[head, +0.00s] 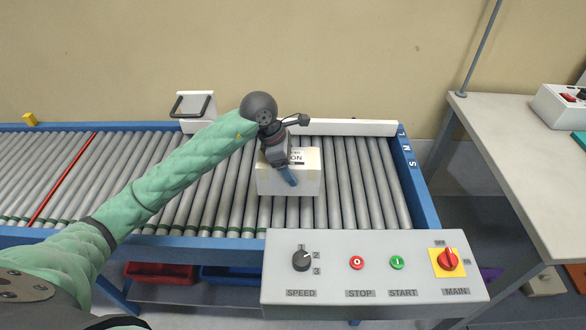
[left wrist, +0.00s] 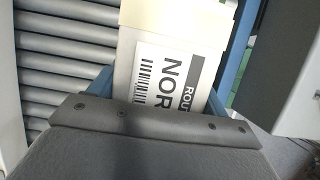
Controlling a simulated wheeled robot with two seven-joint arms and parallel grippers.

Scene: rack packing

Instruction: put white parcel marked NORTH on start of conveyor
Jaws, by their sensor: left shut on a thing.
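The white parcel (head: 305,181) is at the right part of the roller conveyor (head: 350,165) in the head view. The gripper is shut on the parcel. In the left wrist view the parcel (left wrist: 128,60) shows a label with a barcode and the letters "ROU" and "NOR"; the rest is hidden. The parcel is on or just above the rollers; I cannot tell which. My right gripper is not in view.
A control panel (head: 375,295) with a speed knob, red stop, green start and main switch stands in front. A grey table (head: 520,150) is at the right. A red line (head: 62,180) crosses the rollers at left. Rollers left of my arm are clear.

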